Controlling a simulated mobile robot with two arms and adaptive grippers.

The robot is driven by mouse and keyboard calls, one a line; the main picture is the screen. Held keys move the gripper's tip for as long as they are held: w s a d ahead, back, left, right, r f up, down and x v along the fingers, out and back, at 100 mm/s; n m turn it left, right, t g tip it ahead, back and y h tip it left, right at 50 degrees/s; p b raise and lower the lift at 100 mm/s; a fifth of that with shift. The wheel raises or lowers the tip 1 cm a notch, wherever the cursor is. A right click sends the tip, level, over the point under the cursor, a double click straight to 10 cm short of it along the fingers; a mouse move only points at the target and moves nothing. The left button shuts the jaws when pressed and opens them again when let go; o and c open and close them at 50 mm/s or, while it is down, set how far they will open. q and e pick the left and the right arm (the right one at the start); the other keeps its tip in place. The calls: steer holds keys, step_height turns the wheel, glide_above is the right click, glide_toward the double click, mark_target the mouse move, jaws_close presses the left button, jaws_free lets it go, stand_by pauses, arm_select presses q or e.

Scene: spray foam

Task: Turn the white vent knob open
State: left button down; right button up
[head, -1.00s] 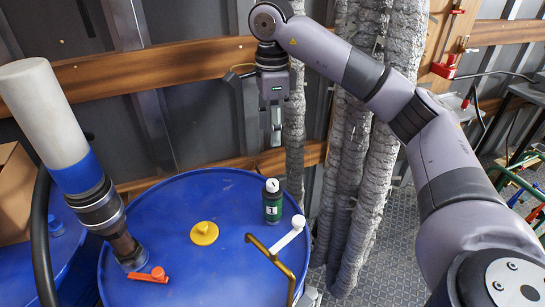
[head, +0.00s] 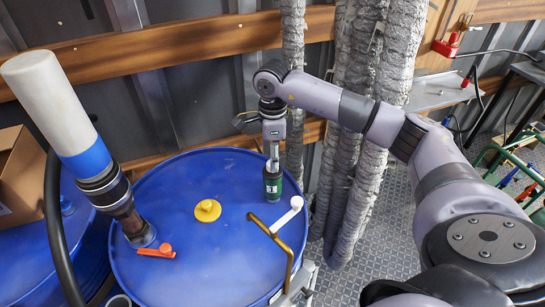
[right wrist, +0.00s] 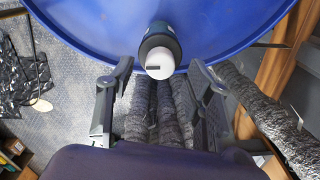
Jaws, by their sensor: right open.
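A dark green canister (head: 272,184) stands upright on the blue drum (head: 190,272), near its back right rim. In the right wrist view its round white knob (right wrist: 159,64) has a short dark mark and faces the camera. My right gripper (head: 272,160) points down directly above the canister and hides the knob in the head view. In the right wrist view the gripper (right wrist: 160,68) is open, with one finger on each side of the knob and visible gaps to both. I cannot tell how far down the fingertips reach. My left gripper is not in view.
A white-tipped lever (head: 290,213) and a brass pipe (head: 280,245) stand at the drum's right side. Silvery ducts (head: 365,130) rise behind.

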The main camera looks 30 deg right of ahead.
steer(key=shift+f, duration=1.35)
steer(key=shift+c, duration=0.2)
steer(key=c, duration=1.1)
steer(key=shift+f+n+b, duration=0.15)
steer(key=shift+n+b, duration=0.15)
steer(key=shift+b, duration=0.2)
jaws_close()
steer(key=shift+r, duration=0.2)
